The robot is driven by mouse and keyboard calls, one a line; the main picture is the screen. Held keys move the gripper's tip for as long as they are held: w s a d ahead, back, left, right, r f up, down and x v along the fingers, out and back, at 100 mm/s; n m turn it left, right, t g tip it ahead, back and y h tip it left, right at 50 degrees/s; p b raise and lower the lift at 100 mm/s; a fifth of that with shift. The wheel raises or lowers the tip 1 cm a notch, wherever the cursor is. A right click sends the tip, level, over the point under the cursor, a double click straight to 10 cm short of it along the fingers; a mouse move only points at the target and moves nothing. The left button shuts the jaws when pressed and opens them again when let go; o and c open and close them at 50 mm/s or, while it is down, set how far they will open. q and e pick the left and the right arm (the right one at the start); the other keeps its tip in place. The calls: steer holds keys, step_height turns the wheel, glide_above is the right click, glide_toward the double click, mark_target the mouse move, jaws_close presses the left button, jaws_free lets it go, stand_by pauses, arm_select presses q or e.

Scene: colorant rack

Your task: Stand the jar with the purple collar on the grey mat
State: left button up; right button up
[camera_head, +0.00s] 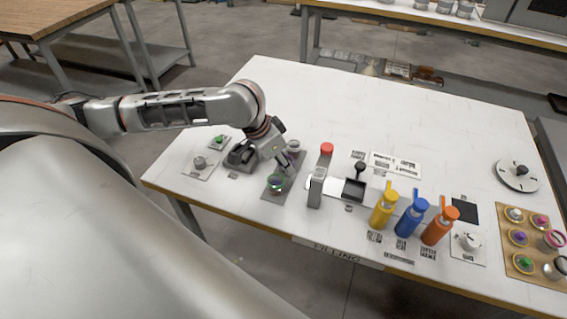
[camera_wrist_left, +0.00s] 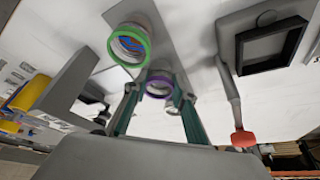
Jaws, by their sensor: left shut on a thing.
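The jar with the purple collar (camera_wrist_left: 158,86) is between the two fingers of my left gripper (camera_wrist_left: 157,100), which is shut on it. In the head view my left gripper (camera_head: 287,166) reaches down over the grey mat (camera_head: 272,195), and its fingers largely hide this jar. The mat runs behind the jar in the wrist view. I cannot tell whether the jar's base touches it. A jar with a green collar (camera_wrist_left: 128,46) stands on the mat's near end, also in the head view (camera_head: 276,184). My right gripper is not in view.
Another jar (camera_head: 293,146) stands near the mat's far end. A grey stand (camera_head: 316,188) and a red-topped device (camera_head: 327,149) are close to the mat's right. Yellow (camera_head: 384,209), blue (camera_head: 411,217) and orange (camera_head: 440,226) bottles stand further right. The table's back is clear.

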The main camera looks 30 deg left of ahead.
arm_select(q)
steer(key=shift+r, duration=0.1)
steer(key=o, duration=1.1)
steer(key=shift+r, duration=0.1)
steer(key=p+v, duration=0.3)
steer(key=v, duration=0.9)
